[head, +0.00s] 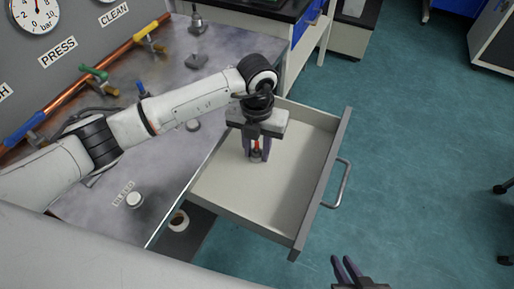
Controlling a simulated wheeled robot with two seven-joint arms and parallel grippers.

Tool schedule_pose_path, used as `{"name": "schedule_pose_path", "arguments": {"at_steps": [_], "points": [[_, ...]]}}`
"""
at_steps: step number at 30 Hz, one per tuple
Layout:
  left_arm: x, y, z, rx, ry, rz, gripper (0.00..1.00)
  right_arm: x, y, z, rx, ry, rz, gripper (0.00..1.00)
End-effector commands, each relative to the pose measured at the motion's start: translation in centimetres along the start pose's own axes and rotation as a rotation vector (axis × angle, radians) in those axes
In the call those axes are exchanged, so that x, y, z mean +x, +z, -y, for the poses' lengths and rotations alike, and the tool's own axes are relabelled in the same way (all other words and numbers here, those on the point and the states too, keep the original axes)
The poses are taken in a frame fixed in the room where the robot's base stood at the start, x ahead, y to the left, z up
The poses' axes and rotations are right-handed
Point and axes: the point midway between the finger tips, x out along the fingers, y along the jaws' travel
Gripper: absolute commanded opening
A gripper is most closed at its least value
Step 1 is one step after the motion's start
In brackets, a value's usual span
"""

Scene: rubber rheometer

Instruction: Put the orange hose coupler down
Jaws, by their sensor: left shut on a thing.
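The orange hose coupler (256,154) is a small piece, mostly hidden between the fingers of my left gripper (257,157). The gripper points down and is shut on it. It is inside the open drawer (325,189), over the drawer's pale floor toward its back left part. I cannot tell whether the coupler touches the floor. My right gripper (345,270) is at the bottom edge, right of the drawer, its two dark fingers apart with nothing seen between them.
The drawer stands out from the grey metal bench (160,188), its handle (338,184) on the right. The rest of the drawer floor is bare. A copper pipe (115,56) with coloured valves runs along the panel. Blue-green floor (420,150) lies open at the right.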

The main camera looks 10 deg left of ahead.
Motion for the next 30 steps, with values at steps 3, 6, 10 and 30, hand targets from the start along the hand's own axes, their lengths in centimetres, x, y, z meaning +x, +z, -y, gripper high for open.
{"name": "schedule_pose_path", "arguments": {"at_steps": [3,6,10,30], "points": [[0.1,0.0,0.0,0.001,-0.001,0.000,0.00,0.1,0.1,-0.1,0.000,0.001,0.001,0.17],[0.4,0.0,0.0,0.001,-0.001,0.000,0.00,0.3,0.3,-0.1,0.000,0.001,0.001,0.17],[0.2,0.0,0.0,0.001,-0.001,0.000,0.47,0.2,0.2,-0.1,-0.001,0.001,0.002,0.17],[-6.0,0.1,0.0,0.003,0.000,0.006,0.47,0.1,0.1,0.0,0.000,0.000,0.000,0.17]]}}
